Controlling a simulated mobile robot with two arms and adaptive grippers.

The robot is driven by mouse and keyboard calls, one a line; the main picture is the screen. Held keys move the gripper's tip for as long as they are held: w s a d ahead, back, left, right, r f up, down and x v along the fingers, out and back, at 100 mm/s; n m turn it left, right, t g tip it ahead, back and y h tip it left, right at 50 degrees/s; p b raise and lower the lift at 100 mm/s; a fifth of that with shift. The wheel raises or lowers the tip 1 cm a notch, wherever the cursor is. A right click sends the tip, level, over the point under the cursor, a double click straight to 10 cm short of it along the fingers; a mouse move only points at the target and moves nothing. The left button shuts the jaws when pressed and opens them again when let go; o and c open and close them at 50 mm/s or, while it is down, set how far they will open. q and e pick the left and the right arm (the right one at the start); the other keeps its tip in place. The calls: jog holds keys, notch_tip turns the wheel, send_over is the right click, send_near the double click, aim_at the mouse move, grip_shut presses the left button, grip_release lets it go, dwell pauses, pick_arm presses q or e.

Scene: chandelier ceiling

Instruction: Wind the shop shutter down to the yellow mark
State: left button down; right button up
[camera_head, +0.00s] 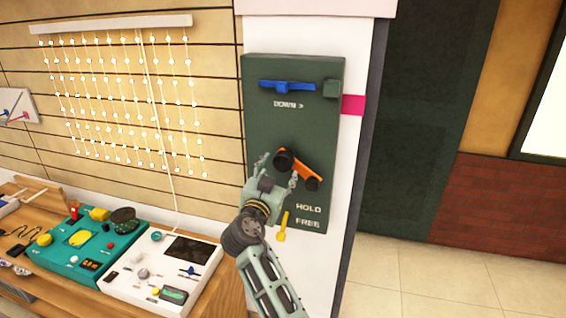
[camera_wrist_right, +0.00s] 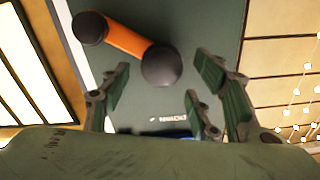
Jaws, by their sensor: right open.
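A dark green winding box (camera_head: 255,125) is fixed to a white pillar, marked DOWN >, HOLD and FREE. Its orange crank (camera_head: 299,168) slants down to the right, with a black round end at each tip. It also shows in the right wrist view (camera_wrist_right: 127,40). A yellow lever (camera_head: 282,228) sits low on the box, beside FREE. My right gripper (camera_head: 278,170) is open at the crank's upper left end; in the wrist view that black end lies between and beyond the fingertips (camera_wrist_right: 162,70). Contact cannot be told. I cannot make out a yellow mark. My left gripper is out of view.
A blue bar (camera_head: 288,87) crosses the box top, and a pink band (camera_head: 353,105) marks the pillar. A dark green panel (camera_head: 425,120) stands right of it. Left are hanging light strings (camera_head: 120,100) and a wooden counter (camera_head: 231,290) with teal and white device boards. Floor is clear at right.

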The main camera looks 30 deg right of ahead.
aim_at(283, 166)
jog(key=shift+p+x, duration=0.45)
jog(key=shift+x, duration=1.45)
jog(key=shift+f, duration=0.1)
grip_shut()
